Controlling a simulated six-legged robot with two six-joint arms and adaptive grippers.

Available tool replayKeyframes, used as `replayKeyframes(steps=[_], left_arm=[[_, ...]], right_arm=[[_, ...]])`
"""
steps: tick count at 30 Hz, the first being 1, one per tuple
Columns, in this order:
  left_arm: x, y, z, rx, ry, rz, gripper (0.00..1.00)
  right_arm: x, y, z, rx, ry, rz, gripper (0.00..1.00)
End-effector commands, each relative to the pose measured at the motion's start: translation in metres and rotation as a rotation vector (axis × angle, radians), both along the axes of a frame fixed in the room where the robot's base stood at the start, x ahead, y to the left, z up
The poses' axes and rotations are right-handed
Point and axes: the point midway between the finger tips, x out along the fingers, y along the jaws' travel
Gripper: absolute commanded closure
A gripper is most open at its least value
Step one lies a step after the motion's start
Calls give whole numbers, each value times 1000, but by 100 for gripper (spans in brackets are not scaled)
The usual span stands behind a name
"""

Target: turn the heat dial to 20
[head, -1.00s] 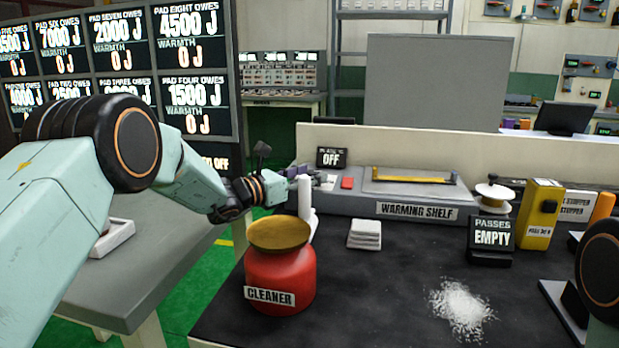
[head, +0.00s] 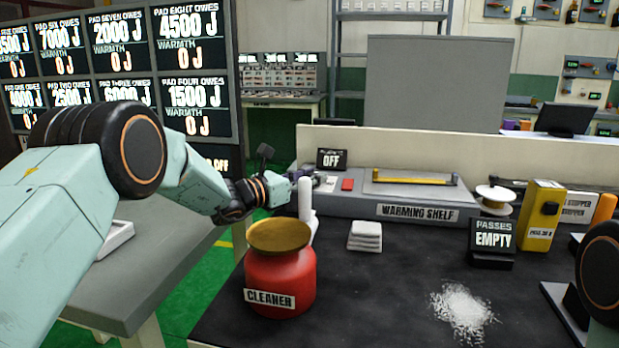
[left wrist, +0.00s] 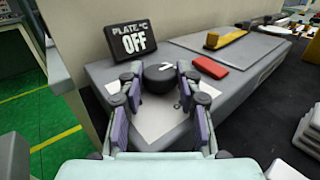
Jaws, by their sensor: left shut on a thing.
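The heat dial (left wrist: 160,77) is a dark round knob with a white pointer mark, on a light plate at the left end of the grey warming shelf (head: 345,203). My left gripper (left wrist: 158,88) has its two fingers on either side of the dial and is shut on it in the left wrist view. In the head view my left gripper (head: 306,178) is at the shelf's left end, and the dial is hard to make out there. The display (left wrist: 132,43) behind the dial reads "PLATE °C OFF". My right gripper is not in view.
A red block (left wrist: 210,67) lies right of the dial, with a yellow bar (left wrist: 225,38) beyond it. A red cleaner pot (head: 281,285) stands in front of my left wrist, beside a white bottle (head: 305,200). White pads (head: 365,236) are stacked on the black counter (head: 390,300).

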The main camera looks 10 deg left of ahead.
Motion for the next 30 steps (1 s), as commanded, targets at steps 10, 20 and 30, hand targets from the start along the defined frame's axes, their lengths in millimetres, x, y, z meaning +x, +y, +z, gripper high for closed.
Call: replayKeyframes(steps=[10, 20, 30], left_arm=[[2, 1, 1, -4, -10, -86, 97], [1, 2, 1, 0, -1, -141, 98], [1, 2, 0, 0, -1, -140, 53]], right_arm=[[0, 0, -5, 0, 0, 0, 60], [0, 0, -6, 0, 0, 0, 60], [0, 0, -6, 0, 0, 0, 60]])
